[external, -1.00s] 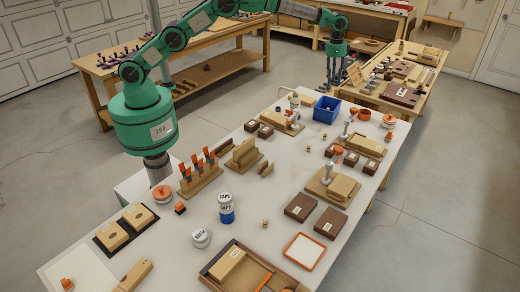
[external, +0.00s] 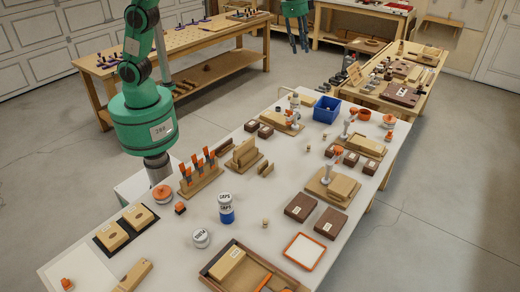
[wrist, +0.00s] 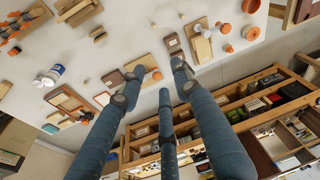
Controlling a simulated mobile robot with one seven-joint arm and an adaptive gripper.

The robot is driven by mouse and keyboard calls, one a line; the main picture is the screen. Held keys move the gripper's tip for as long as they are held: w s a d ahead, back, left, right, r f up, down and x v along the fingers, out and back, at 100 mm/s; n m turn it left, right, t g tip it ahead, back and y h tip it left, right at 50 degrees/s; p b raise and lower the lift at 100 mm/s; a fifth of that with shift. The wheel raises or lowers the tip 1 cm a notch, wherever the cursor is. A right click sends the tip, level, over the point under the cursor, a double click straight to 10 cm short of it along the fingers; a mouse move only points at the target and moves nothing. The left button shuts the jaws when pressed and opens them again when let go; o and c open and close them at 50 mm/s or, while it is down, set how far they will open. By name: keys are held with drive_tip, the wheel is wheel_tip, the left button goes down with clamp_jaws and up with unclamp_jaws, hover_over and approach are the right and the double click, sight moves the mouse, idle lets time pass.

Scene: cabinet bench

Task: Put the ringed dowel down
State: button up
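A blue bin (external: 326,109) stands at the bench's far end. Dark brown blocks (external: 300,207), an orange-rimmed tray (external: 304,252), a blue-and-white caps jar (external: 226,208) and wooden fixtures (external: 333,187) crowd the bench. Bare patches lie between them. A second cluttered table (external: 400,80) stands behind.

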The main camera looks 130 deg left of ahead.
drive_tip(key=s+d+r+m+t, duration=0.1)
drive_tip(key=s+d+r, duration=0.2)
drive_tip(key=s+d, duration=0.8)
drive_tip(key=s+d+r+m+t, duration=0.1)
drive_tip(key=s+d+r, duration=0.3)
drive_tip(key=s+d, duration=0.6)
drive_tip(key=s+d+f, duration=0.3)
drive_tip(key=s+d, duration=0.1)
drive_tip(key=s, duration=0.3)
drive_tip(key=s+d+f+m+t, duration=0.1)
drive_tip(key=s+d+f, duration=0.2)
drive_tip(key=s+d, duration=0.2)
drive_tip(key=s+d+f+h, duration=0.1)
drive_tip(key=s+d+f, duration=0.2)
drive_tip(key=s+d, duration=0.2)
drive_tip(key=s, duration=0.3)
drive_tip(key=shift+s+m, duration=0.35)
drive_tip(key=shift+m, duration=0.05)
drive_tip(key=shift+c, duration=1)
drive_tip(key=shift+w+r, duration=0.1)
